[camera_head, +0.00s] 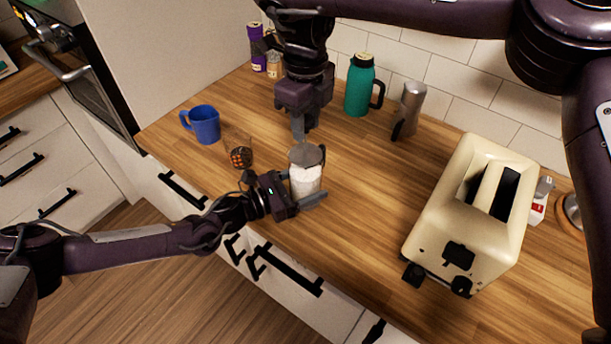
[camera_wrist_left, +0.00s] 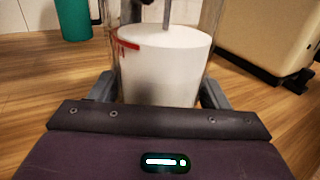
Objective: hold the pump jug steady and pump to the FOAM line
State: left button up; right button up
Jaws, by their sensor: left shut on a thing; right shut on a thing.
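The clear pump jug (camera_head: 305,182) stands upright on the wooden counter with white contents and a grey lid. In the left wrist view the white foam (camera_wrist_left: 165,68) has its top about level with the red line (camera_wrist_left: 127,43) on the glass. The plunger rod (camera_wrist_left: 167,14) comes down into it. My left gripper (camera_head: 302,197) is shut around the jug's lower body, one finger on each side. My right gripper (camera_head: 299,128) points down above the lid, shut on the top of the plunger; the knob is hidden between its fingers.
A small glass with dark contents (camera_head: 240,157) and a blue mug (camera_head: 205,125) stand left of the jug. A green flask (camera_head: 360,88) and a steel pot (camera_head: 409,108) stand behind. A cream toaster (camera_head: 458,225) fills the right. The counter's front edge is close to the jug.

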aim_at(306, 153)
pick_arm(q)
jog(key=shift+s, duration=0.15)
pick_arm(e)
jog(key=shift+d+f, duration=0.1)
jog(key=shift+f, duration=2.4)
pick_arm(q)
jog(key=shift+f, duration=0.1)
pick_arm(e)
jog(key=o, duration=1.1)
jog(key=shift+c, duration=0.2)
jog(key=shift+r, duration=4.05)
pick_arm(q)
jog(key=o, duration=1.4)
jog(key=v, duration=1.1)
jog(key=shift+s+a, duration=0.1)
jog(key=shift+a, duration=0.4)
